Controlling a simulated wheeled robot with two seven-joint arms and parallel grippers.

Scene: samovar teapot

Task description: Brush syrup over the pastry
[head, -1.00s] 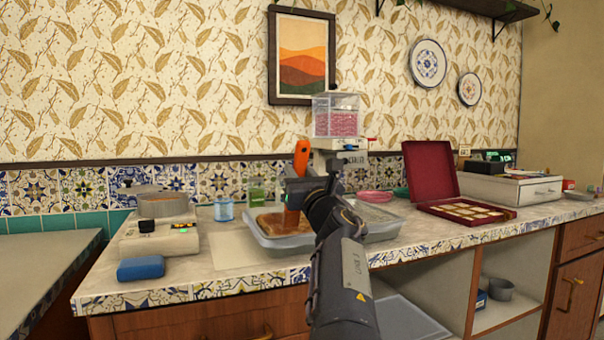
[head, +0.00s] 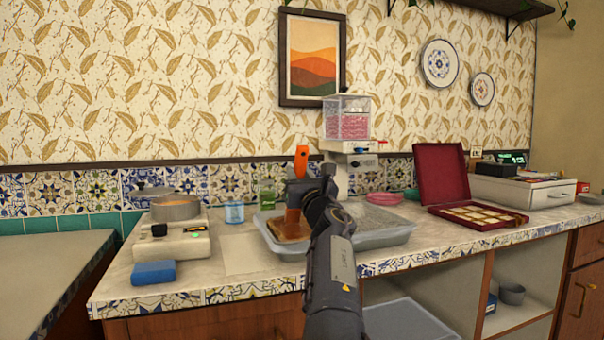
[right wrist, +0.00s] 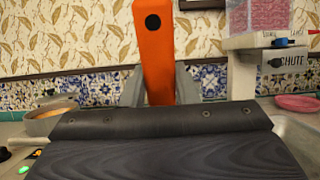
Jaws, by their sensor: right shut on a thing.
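My right gripper (head: 300,188) is shut on an upright brush with an orange handle (head: 301,160). The orange handle (right wrist: 154,50) also rises between the fingers in the right wrist view. The brush's lower part reaches down over the brown pastry (head: 288,231). I cannot tell whether the bristles touch it. The pastry lies in the left part of a grey tray (head: 385,238), partly hidden by my gripper and arm. A pot (head: 175,210) with orange-brown contents, probably the syrup, stands on a burner (head: 160,246) at the left. My left gripper is out of view.
A blue sponge-like block (head: 154,273) lies at the counter's front left. A blue cup (head: 234,213) and green container (head: 267,195) stand behind the tray. A dispenser (head: 347,150) rises behind it. An open red box (head: 480,217) is at the right.

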